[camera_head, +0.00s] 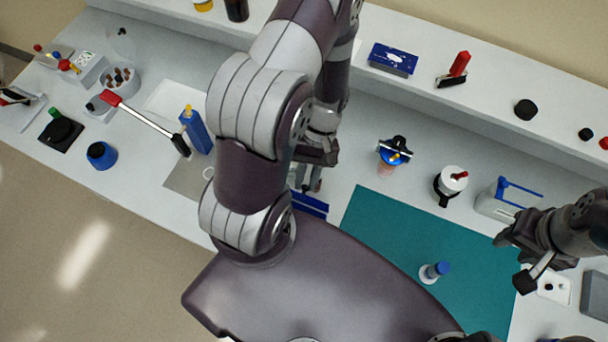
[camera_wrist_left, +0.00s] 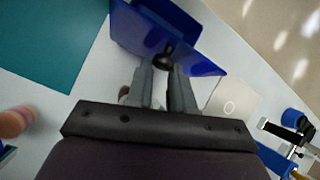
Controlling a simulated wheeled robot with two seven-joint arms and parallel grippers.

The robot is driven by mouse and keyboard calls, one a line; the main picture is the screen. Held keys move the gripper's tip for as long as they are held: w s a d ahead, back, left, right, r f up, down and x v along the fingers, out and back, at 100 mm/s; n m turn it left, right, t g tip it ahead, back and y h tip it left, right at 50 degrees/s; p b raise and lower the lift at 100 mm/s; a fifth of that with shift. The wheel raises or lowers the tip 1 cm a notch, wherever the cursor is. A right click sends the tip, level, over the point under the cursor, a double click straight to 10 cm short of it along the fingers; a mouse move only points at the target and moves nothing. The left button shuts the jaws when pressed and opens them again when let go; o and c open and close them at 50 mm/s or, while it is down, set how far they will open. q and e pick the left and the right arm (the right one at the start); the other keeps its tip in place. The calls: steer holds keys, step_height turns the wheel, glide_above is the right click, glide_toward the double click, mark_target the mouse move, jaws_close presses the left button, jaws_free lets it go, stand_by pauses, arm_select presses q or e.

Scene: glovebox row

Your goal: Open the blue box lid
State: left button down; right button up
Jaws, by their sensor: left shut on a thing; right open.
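The blue box (camera_wrist_left: 185,22) is at the top of the left wrist view, with a blue lid (camera_wrist_left: 203,67) at its near side. A dark round knob (camera_wrist_left: 163,63) sits on the lid. My left gripper (camera_wrist_left: 167,73) is shut on this knob, its two grey fingers close together. I cannot tell exactly how far the lid is tilted. In the head view my left gripper (camera_head: 312,178) is mostly behind my own arm, and only blue edges of the box (camera_head: 310,207) show. My right gripper (camera_head: 517,258) is open and empty at the right, above the bench.
A teal mat (camera_head: 395,235) with a blue-capped bottle (camera_head: 434,271) lies right of the box. A blue upright carton (camera_head: 196,131) and a red-handled tool (camera_head: 140,120) are to the left. A raised shelf (camera_head: 490,95) runs along the back.

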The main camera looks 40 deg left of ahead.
arm_select(q)
steer(key=shift+w+f, duration=0.15)
steer(key=shift+w, duration=0.05)
steer(key=c, duration=1)
jaws_free()
steer(key=shift+d, duration=0.15)
steer(key=p+v, duration=0.1)
steer(key=v, duration=0.5)
steer(key=p+v, duration=0.2)
steer(key=v, duration=0.5)
steer(key=shift+d, duration=0.2)
arm_select(e)
steer(key=r, duration=0.2)
steer(key=shift+w+d+r, duration=0.25)
steer(key=shift+w+r, duration=0.05)
